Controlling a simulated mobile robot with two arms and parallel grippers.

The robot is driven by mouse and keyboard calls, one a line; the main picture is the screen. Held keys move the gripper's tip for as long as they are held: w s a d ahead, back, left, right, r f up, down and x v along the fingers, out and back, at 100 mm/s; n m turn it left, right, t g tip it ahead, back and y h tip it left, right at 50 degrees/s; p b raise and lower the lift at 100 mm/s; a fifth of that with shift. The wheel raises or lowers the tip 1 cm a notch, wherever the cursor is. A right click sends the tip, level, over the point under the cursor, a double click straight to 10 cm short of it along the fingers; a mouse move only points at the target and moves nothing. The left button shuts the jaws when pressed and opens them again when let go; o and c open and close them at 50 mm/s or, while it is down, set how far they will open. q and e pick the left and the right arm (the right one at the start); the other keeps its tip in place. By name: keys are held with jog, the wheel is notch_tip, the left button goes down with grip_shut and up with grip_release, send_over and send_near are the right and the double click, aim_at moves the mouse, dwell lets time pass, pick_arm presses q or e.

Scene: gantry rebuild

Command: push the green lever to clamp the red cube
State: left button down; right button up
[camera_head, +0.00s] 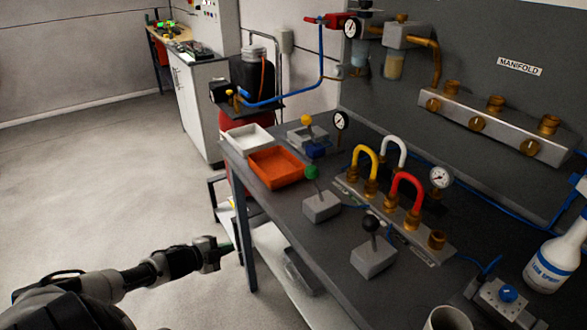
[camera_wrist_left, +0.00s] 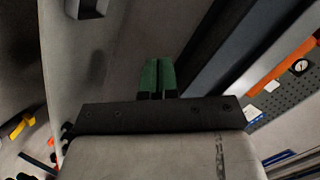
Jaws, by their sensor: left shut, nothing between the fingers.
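The green lever (camera_head: 311,172) is a green round knob on a short stem, standing on a grey block (camera_head: 321,207) near the bench's left edge. I cannot make out a red cube in either view. My left gripper (camera_head: 229,248) is left of and below the bench top, beside a bench leg, well apart from the lever. In the left wrist view its two green fingers (camera_wrist_left: 158,76) are together with nothing between them. My right gripper is in neither view.
The dark bench (camera_head: 285,222) also holds a black-knobbed lever (camera_head: 370,223), an orange tray (camera_head: 276,170), a white tray (camera_head: 247,139) and a block with yellow, white and red hoses (camera_head: 405,188). A spray bottle (camera_head: 553,262) stands at right. Open floor lies left.

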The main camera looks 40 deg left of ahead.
pick_arm(q)
jog(key=d+r+m+g+h, duration=0.25)
jog(key=r+m+h, duration=0.35)
jog(key=r, duration=0.9)
jog(key=d+r+m+g+h, duration=0.2)
jog(key=d+r+m+h, duration=0.2)
jog(key=r+m, duration=0.75)
jog(key=w+d+r+n+p, duration=0.3)
jog(key=w+d, duration=0.5)
jog(key=d, duration=0.3)
jog(key=shift+w+p, duration=0.2)
jog(key=shift+p, duration=0.6)
jog(key=w+d+r+n+g+y+p, duration=0.2)
jog(key=w+d+g+p, duration=0.1)
jog(key=w+p, duration=0.4)
jog(key=shift+w+p, duration=0.3)
jog(key=shift+p, duration=0.95)
jog(key=shift+r, duration=0.15)
